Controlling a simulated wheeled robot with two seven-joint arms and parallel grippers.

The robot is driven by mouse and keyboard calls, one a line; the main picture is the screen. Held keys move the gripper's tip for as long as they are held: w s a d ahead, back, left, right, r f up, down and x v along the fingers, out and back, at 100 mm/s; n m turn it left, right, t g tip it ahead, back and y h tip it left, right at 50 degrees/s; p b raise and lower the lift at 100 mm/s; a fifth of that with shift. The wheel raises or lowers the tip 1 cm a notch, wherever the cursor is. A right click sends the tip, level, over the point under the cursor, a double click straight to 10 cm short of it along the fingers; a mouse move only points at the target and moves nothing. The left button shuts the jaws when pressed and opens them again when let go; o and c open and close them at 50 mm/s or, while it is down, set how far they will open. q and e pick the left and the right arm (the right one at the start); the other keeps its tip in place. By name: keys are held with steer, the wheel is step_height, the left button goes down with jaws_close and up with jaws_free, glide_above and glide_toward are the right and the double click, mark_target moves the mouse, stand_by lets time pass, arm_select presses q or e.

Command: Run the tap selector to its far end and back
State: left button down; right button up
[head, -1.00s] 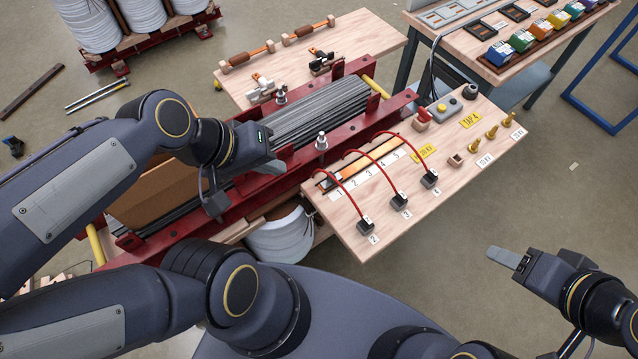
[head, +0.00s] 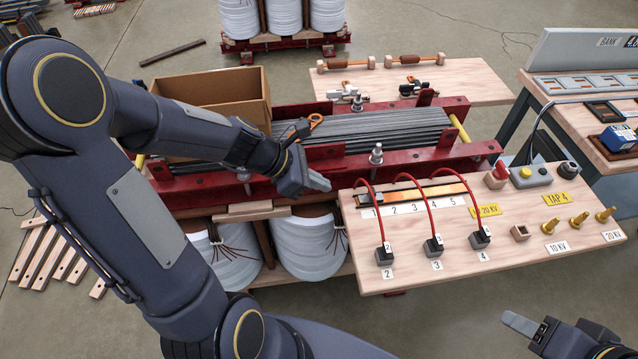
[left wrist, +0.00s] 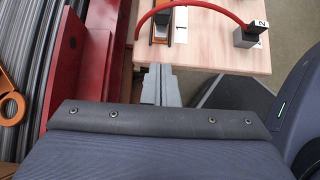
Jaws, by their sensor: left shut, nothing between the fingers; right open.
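The tap selector is a long strip with an orange-tan track (head: 425,191) on the wooden board, beside the printed numbers 1 to 5. A dark and orange piece (head: 367,199) sits at its end by number 1; that end also shows in the left wrist view (left wrist: 161,26). My left gripper (head: 320,181) is shut and empty, just left of the board's edge near number 1. In the left wrist view its fingers (left wrist: 160,85) point at the strip's end, apart from it. My right gripper (head: 520,324) is open, low at the right, clear of the board.
Red leads (head: 428,213) arch over the strip to grey blocks numbered 2, 3 and another. A red frame (head: 290,178) with grey laminations lies left of the board. A button box (head: 531,176), a TAP 4 label (head: 562,198) and brass posts (head: 579,219) occupy the right side.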

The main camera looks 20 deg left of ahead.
mark_target(369, 196)
arm_select(q)
steer(key=w+d+f, duration=0.1)
steer(key=d, duration=0.1)
steer(key=w+d+f+b, duration=0.1)
steer(key=d+f, duration=0.1)
steer(key=w+d+f+b, duration=0.1)
steer(key=w+d, duration=0.1)
steer(key=shift+w+d+f, duration=0.1)
steer(key=shift+d+f, duration=0.15)
steer(key=shift+f, duration=0.05)
steer(key=shift+w+d, duration=0.3)
steer(key=shift+d, duration=0.1)
arm_select(e)
step_height(369, 196, down, 3)
steer(key=shift+r, duration=0.2)
